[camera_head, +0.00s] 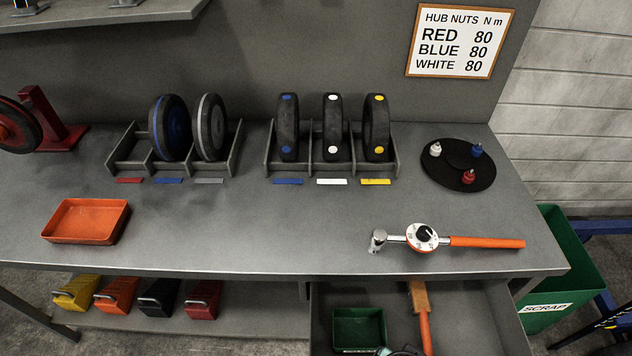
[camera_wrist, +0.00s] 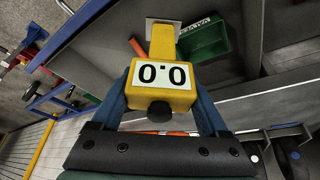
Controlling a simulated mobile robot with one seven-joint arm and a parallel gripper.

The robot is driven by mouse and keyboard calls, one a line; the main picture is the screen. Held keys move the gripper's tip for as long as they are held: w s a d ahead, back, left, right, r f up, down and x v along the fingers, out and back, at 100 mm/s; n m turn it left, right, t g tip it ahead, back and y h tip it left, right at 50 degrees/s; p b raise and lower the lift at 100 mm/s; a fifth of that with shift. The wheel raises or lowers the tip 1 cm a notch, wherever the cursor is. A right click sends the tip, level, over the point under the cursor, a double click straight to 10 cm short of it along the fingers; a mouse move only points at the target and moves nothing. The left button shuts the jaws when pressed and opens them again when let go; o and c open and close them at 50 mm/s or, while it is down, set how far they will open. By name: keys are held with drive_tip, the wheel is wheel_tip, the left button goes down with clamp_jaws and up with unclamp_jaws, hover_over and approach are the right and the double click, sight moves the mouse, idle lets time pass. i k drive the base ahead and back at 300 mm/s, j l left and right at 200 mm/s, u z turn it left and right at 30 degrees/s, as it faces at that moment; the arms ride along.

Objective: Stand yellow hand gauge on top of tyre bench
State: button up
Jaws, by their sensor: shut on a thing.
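The yellow hand gauge (camera_wrist: 162,82) is between the two blue fingers of my gripper (camera_wrist: 160,98) in the wrist view. Its white display reads 0.0, with a black knob on the near side and a yellow stem ending in a pale square plate at the far end. My gripper is shut on it. The gauge is not clear in the head view. The tyre bench (camera_head: 250,225) is a grey worktop across the head view. The wrist view looks past the gauge toward an open drawer with a green tray (camera_wrist: 205,40).
On the bench are an orange tray (camera_head: 86,222), tyre racks (camera_head: 335,168), a round black dish (camera_head: 458,178) with hub nuts, and a torque wrench (camera_head: 445,241). Bare worktop lies between the orange tray and wrench. An open drawer (camera_head: 480,315) juts out below; a green scrap bin (camera_head: 568,270) stands right.

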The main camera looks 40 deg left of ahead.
sight(248, 223)
drive_tip(key=u, duration=1.4)
